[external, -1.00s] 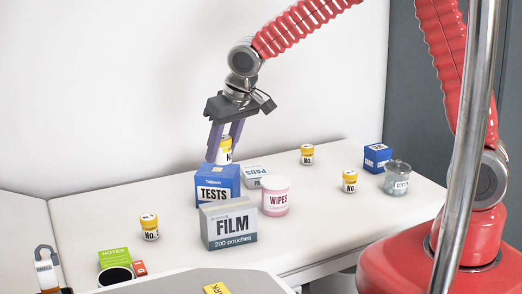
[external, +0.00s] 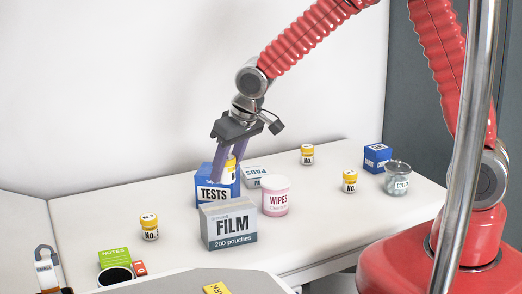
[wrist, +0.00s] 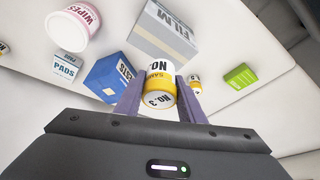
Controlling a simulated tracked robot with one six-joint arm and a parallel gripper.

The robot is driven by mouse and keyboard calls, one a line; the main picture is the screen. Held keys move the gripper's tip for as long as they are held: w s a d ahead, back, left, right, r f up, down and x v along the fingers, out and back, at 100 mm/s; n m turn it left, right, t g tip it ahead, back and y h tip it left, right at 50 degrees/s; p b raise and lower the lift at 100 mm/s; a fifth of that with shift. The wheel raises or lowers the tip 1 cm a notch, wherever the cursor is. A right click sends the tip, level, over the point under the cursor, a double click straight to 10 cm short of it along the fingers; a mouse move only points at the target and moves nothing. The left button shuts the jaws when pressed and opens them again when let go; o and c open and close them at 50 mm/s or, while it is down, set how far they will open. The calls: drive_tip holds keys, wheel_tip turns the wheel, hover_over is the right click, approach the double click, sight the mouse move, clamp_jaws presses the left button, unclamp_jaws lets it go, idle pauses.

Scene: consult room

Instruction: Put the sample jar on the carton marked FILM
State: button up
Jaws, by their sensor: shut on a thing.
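My gripper (external: 229,174) is shut on a sample jar (wrist: 160,85), a small jar with a yellow band and a white label marked NO. 3. In the external view the held jar (external: 230,170) is partly hidden by the fingers. It overlaps the blue TESTS carton (external: 217,197) there; in the wrist view that carton (wrist: 108,80) is left of the fingers. The grey and white FILM carton (external: 229,226) stands in front of the TESTS carton. In the wrist view the FILM carton (wrist: 160,32) lies beyond the jar, and its top carries nothing visible.
A pink WIPES tub (external: 275,196) stands right of the FILM carton. Other yellow-capped jars stand at left (external: 149,228), at the back (external: 307,155) and at right (external: 350,181). A PADS box (external: 256,175) lies behind. A green NOTES box (external: 114,256) is front left.

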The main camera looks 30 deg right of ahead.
sight(223, 202)
drive_tip(key=shift+f, duration=1.4)
drive_tip(key=shift+f, duration=1.9)
drive_tip(key=o, duration=1)
drive_tip(key=shift+f, duration=0.1)
drive_tip(key=shift+o, duration=0.2)
drive_tip(key=shift+r, duration=0.2)
drive_tip(key=shift+v, duration=5.9)
drive_tip(key=shift+s, duration=0.1)
